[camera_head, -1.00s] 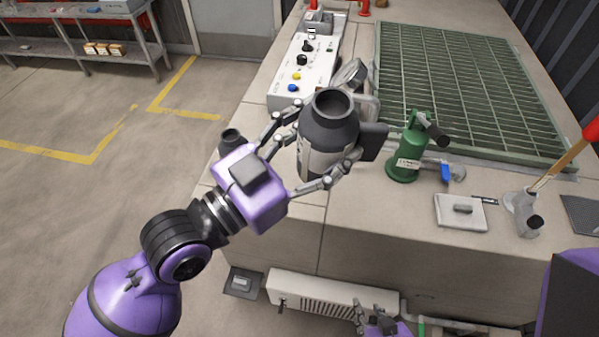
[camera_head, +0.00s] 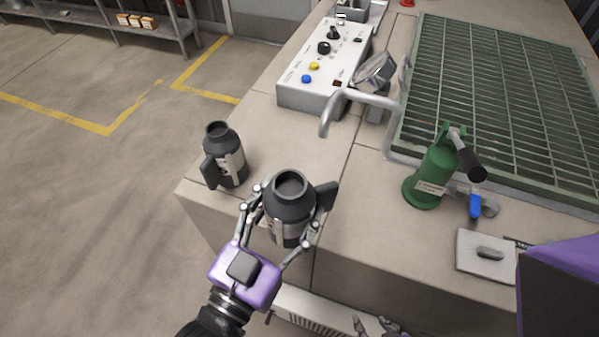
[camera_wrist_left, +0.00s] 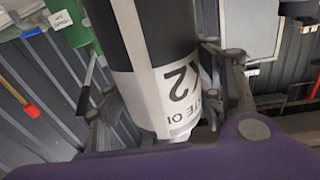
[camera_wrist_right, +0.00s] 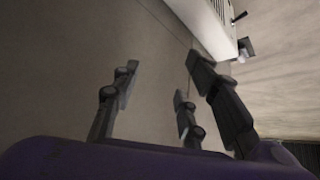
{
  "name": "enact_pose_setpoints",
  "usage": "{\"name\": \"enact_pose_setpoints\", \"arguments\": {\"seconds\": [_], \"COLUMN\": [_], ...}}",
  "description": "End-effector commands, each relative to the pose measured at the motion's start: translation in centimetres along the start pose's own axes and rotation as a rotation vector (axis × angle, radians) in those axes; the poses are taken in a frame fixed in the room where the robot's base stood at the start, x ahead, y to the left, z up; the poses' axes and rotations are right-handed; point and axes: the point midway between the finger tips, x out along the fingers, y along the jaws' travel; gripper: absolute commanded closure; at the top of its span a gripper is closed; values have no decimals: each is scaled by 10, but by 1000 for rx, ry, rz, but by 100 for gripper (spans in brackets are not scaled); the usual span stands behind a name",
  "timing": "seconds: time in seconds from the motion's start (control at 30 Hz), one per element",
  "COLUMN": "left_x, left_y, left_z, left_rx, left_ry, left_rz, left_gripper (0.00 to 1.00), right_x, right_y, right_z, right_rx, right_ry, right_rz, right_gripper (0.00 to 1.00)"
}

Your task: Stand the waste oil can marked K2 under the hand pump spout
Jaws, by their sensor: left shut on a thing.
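The dark grey can (camera_head: 290,205) with a pale label band is held upright or nearly so in my left gripper (camera_head: 284,212), whose fingers close around its body. In the left wrist view the can's label (camera_wrist_left: 180,85) reads K2, upside down. The can shows over the counter's front edge; its height above the top is unclear. The grey bent pipe spout (camera_head: 326,122) turns down beyond the can, apart from it. It seems to run to the green hand pump (camera_head: 432,175). My right gripper (camera_head: 376,326) is low at the front; its spread fingers (camera_wrist_right: 155,95) are empty.
A second similar can (camera_head: 225,155) stands at the counter's left corner. A green grating (camera_head: 500,90) lies at right. The counter top below the spout (camera_head: 300,145) looks clear.

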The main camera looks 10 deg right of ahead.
Motion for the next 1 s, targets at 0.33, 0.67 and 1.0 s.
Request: {"name": "enact_pose_setpoints", "arguments": {"seconds": [0.33, 0.67, 1.0], "left_x": [-23, 54, 112], "left_y": [14, 6, 0], "left_z": [67, 64, 70], "left_rx": [-52, -50, -51], "left_ry": [-32, -24, -31], "left_rz": [-108, -109, -108], "left_gripper": [81, 81, 81], "right_x": [21, 12, 9], "right_y": [-3, 1, 2], "right_z": [-1, -16, -10], "right_rx": [2, 3, 4], "right_ry": [25, 46, 33], "right_rz": [2, 5, 6], "right_gripper": [60, 60, 60]}}
